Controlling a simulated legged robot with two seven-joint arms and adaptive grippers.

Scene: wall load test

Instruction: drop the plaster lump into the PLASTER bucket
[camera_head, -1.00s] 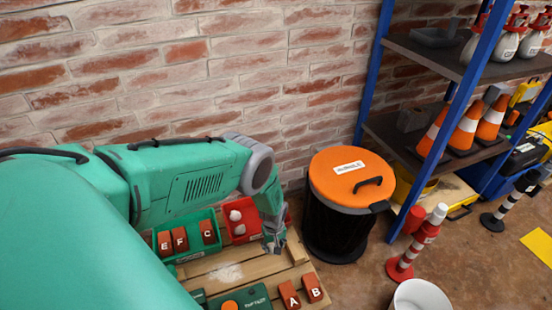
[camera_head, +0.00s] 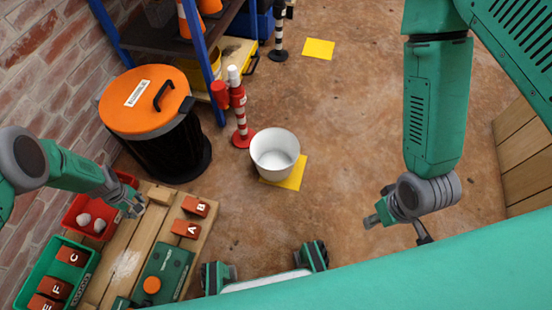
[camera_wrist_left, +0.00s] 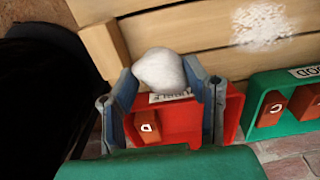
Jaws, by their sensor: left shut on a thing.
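The plaster lump (camera_wrist_left: 160,70) is off-white and rounded, held between the two fingers of my left gripper (camera_wrist_left: 165,95) in the left wrist view. In the head view my left gripper (camera_head: 130,203) is beside the red tray, over the pallet edge; the lump in it cannot be made out there. A white bucket (camera_head: 262,168) stands upright on a yellow floor square, right of the pallet and apart from my left gripper. No PLASTER label is readable on it. My right gripper (camera_head: 396,228) is open and empty over bare floor at the right.
The red tray (camera_head: 74,207) holds pale lumps; a green tray (camera_head: 85,270) holds lettered bricks. Bricks A (camera_head: 186,229) and B (camera_head: 195,206) lie on the pallet (camera_head: 122,262). An orange-lidded black bin (camera_head: 175,150) and a red-white post (camera_head: 240,115) stand behind. Floor right of the bucket is clear.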

